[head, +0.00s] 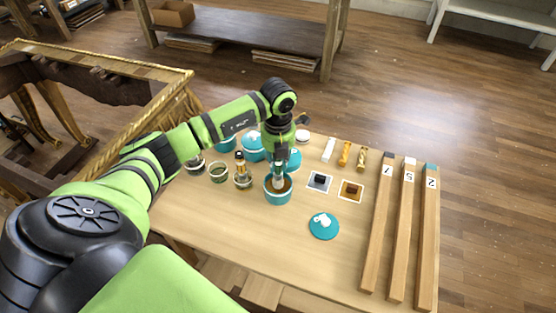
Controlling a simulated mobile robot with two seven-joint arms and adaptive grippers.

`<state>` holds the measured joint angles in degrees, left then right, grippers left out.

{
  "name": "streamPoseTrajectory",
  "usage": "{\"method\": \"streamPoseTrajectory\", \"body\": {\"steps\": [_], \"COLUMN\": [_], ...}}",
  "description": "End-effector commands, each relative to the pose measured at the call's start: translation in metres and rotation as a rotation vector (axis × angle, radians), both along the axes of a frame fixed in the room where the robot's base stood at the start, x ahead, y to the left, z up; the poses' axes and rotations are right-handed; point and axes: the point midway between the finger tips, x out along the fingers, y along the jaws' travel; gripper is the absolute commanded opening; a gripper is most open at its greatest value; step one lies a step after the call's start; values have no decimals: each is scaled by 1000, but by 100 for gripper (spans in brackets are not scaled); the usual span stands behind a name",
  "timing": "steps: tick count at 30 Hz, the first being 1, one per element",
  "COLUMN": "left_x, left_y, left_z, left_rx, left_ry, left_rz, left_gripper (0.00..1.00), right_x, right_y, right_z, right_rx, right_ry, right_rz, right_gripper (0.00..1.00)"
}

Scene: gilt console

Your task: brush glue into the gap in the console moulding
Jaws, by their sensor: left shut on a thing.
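My left gripper (281,158) points down over a teal pot (278,198) with brown contents. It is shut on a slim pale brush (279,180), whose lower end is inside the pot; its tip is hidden. The gilt console (165,92) stands at the left, with a carved gold edge and legs; I cannot make out the gap in its moulding. My right gripper is not in view.
A teal lid (324,226) lies in front. Two small swatches (352,191), short moulding pieces (345,153) and three long numbered wooden strips (403,230) lie at the right.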

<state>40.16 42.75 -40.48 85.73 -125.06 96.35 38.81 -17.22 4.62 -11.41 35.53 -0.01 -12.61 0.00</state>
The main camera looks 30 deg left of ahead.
Motion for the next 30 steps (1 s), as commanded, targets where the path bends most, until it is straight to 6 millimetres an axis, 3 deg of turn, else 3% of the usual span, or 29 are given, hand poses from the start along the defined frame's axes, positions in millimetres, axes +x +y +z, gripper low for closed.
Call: {"method": "streamPoseTrajectory", "body": {"steps": [30], "left_x": [0], "left_y": [0], "left_z": [-9], "left_rx": [0], "left_ry": [0], "left_rz": [1], "left_gripper": [0], "right_x": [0], "right_y": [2], "right_z": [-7], "right_rx": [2], "right_ry": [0], "right_rz": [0], "right_gripper": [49]}}
